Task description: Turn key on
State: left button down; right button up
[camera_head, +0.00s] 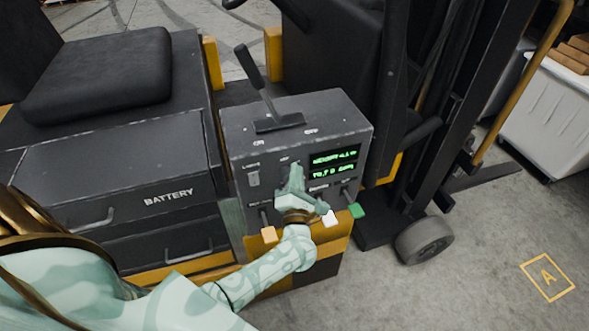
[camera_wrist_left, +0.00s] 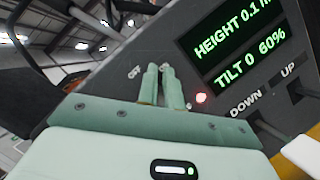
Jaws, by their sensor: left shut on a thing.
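A dark grey control box (camera_head: 245,135) stands on the forklift with a green-lit display (camera_head: 333,165) on its front panel. My left gripper (camera_head: 293,178) reaches up to the panel just left of the display. In the left wrist view its two pale green fingers (camera_wrist_left: 162,80) are close together at the panel, shut on the key. The key itself is mostly hidden by the fingers, so its turn angle cannot be told. A short white label (camera_wrist_left: 134,72) is left of the fingertips, and a red light (camera_wrist_left: 201,98) glows to their right. My right gripper is not in view.
A black lever (camera_head: 250,70) rises from the box top. A light switch (camera_head: 253,178) is left of the fingers.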

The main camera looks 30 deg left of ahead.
pick_arm(q)
jog(key=shift+d+m+h+p, duration=0.1)
jog(key=shift+m+h+p, duration=0.4)
jog(key=shift+m, duration=0.5)
jog(key=shift+w+f, duration=0.1)
jog(key=shift+f, duration=0.05)
jog(key=c, duration=1.6)
grip_release()
jog(key=shift+o, duration=0.2)
jog(key=b+v, duration=0.2)
jog(key=v, duration=1.4)
jog(key=shift+d, duration=0.1)
